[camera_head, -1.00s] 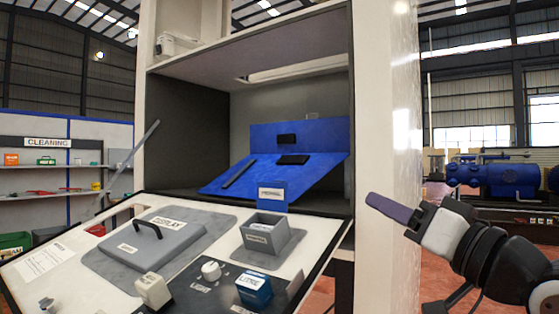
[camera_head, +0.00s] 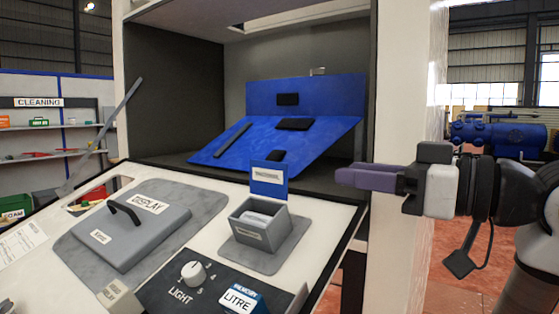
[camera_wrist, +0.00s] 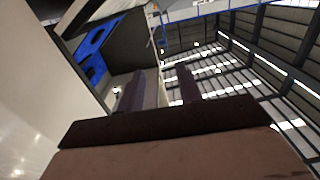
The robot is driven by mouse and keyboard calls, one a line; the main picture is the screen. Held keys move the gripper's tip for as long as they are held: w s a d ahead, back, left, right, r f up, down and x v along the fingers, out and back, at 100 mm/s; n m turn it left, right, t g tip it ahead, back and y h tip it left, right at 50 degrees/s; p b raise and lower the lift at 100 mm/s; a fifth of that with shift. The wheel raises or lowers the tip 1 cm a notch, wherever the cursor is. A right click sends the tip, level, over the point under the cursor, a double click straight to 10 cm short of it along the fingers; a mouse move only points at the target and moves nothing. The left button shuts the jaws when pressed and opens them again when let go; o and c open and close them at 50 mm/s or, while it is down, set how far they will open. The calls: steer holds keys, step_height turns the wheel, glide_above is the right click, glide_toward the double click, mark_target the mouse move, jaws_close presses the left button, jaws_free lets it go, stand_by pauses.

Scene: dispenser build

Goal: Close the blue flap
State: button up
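The blue flap (camera_head: 318,145) lies tilted open inside the dark cabinet compartment, its near edge sloping down toward the front. It carries a long black bar and black pads. Behind it stands an upright blue panel (camera_head: 330,92) with a black pad. My gripper (camera_head: 342,178) is outside the cabinet, right of the flap and in front of the white side post, apart from the flap. In the wrist view, the two purple fingers (camera_wrist: 160,88) are spread with nothing between them. Blue surfaces with dark patches show at upper left there; I cannot tell which part they are.
The white side post (camera_head: 408,110) stands right of the compartment. Below it, the slanted console holds a grey display lid (camera_head: 130,235), a small grey bin (camera_head: 258,225), a light knob (camera_head: 193,273) and a litre block (camera_head: 237,301). Shelves stand at far left.

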mark_target(278, 164)
steer(key=p+x, duration=0.3)
steer(key=x, duration=1)
steer(key=shift+s+a+p, duration=0.1)
steer(key=shift+s+p, duration=0.05)
steer(key=shift+p, duration=0.15)
jaws_close()
